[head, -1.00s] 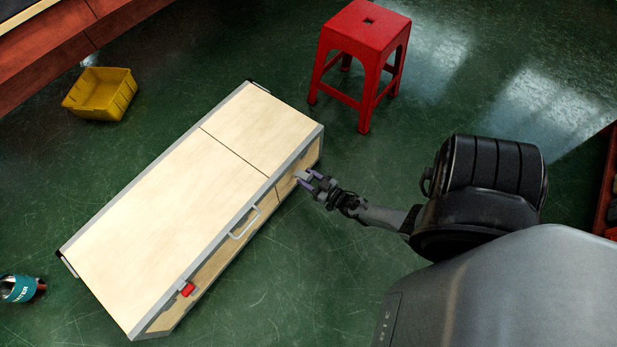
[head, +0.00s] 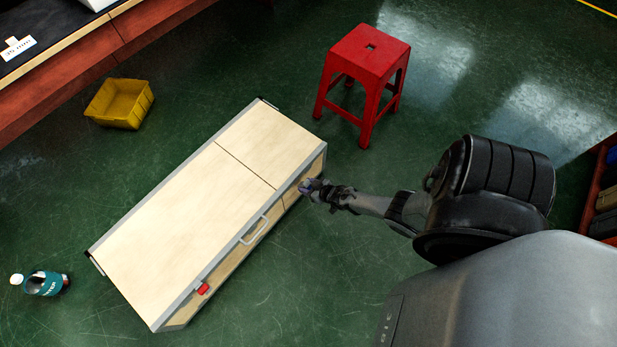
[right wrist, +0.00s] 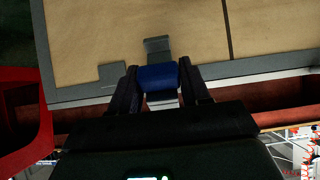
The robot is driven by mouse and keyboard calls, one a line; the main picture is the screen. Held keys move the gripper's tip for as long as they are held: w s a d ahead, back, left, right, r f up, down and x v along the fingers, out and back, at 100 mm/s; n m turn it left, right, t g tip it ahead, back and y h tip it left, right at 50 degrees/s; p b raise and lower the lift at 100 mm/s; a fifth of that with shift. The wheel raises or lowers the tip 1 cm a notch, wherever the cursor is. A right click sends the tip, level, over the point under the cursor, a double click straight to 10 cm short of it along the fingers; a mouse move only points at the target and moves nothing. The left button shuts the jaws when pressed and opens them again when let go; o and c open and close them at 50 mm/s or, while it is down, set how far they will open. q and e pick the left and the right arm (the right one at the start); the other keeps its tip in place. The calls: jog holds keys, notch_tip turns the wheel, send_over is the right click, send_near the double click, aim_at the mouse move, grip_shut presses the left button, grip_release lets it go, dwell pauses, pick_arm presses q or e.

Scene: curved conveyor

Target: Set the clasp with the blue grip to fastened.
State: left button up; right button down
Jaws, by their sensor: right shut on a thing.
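The case (head: 190,225) is a long pale wooden box with grey metal edging, lying on the floor in the head view. My right gripper (head: 307,188) is at its long side, near the upper right end. In the right wrist view, the blue grip (right wrist: 157,77) of the clasp sits between the two fingers of my right gripper (right wrist: 159,84), which is shut on it. A grey metal piece of the clasp (right wrist: 157,46) extends beyond the grip over the wood. In the head view my gripper mostly hides this clasp. I cannot tell whether it is fastened. My left gripper is out of view.
A red clasp (head: 203,288) and a grey handle (head: 255,230) are on the same long side of the case. A red stool (head: 370,55) stands beyond its upper right end. A yellow bin (head: 120,104) and a teal container (head: 44,284) are on the floor to the left.

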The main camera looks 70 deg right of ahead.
dwell(0.3)
jog(key=c, duration=0.6)
grip_release()
jog(key=shift+s+a+r+p, duration=0.1)
jog(key=shift+s+r+p, duration=0.25)
jog(key=shift+r+p, duration=0.1)
jog(key=p+v, duration=0.6)
jog(key=v, duration=0.3)
jog(key=shift+s, duration=0.3)
jog(key=shift+a+r, duration=0.1)
